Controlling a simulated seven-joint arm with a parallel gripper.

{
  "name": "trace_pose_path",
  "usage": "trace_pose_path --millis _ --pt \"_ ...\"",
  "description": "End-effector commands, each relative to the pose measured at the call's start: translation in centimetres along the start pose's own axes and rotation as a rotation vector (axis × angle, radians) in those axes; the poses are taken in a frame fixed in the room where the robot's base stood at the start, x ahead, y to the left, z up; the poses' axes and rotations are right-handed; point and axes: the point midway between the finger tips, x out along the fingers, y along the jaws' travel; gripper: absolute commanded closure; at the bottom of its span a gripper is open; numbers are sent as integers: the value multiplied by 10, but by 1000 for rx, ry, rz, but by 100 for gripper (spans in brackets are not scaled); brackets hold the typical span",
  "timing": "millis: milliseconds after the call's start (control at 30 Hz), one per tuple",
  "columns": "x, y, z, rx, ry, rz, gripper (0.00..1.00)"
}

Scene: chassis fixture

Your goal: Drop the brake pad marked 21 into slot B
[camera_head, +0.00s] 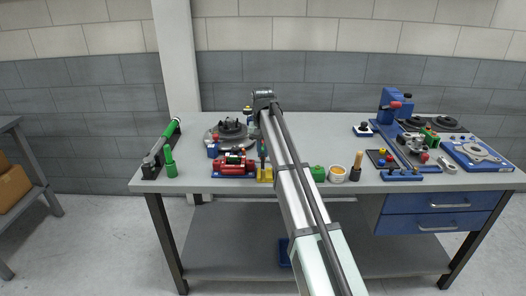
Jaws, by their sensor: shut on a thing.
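My arm (293,186) reaches from the bottom right up over the bench, and its dark far end (264,98) stands above the back part of the bench. I cannot make out the gripper's fingers or anything between them. A round grey brake assembly (230,133) sits on the bench just left of the arm. In front of it is a red and blue fixture (235,166) with small coloured parts. I cannot read any number 21 or letter B, so the marked pad and slot B cannot be told apart here.
The grey workbench (340,132) has a green and black tool (163,147) at its left end. Right of the arm stand a green block (318,173), a small cup (337,174) and a wooden-handled brush (357,165). Blue fixtures (478,154) crowd the right end. The back middle is clear.

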Motion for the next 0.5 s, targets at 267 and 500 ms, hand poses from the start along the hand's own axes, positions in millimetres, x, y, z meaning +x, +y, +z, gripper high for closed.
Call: trace_pose_path --millis 267,500 --pt "-10 -39 4 -47 11 -3 100" --pt "-33 -88 -6 -100 28 -8 100"
